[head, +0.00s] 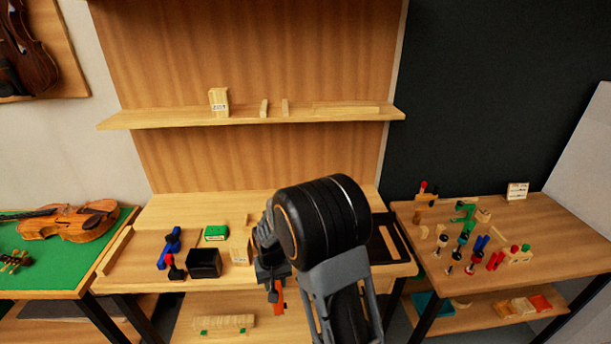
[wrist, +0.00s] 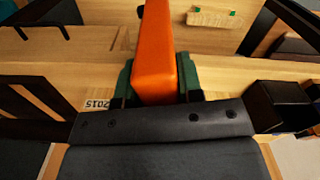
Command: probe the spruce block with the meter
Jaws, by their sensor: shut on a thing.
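My gripper (head: 272,275) is low over the front of the middle bench, left of my arm's dark wrist link. It is shut on the orange meter (wrist: 155,50), gripped between green finger pads in the wrist view; the meter also shows below the jaws in the head view (head: 279,293). A pale wood block (head: 239,252) stands on the bench just left of the gripper. A label reading 2015 (wrist: 97,104) shows upside down left of the meter in the wrist view. Another labelled pale block (head: 219,100) stands on the wall shelf. I cannot tell which is spruce.
A black open box (head: 204,263), a green box (head: 216,233) and a blue tool (head: 169,248) lie left of the pale block. A dark tray (head: 388,240) is at the bench's right. Side tables hold a violin (head: 68,222) and several small coloured tools.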

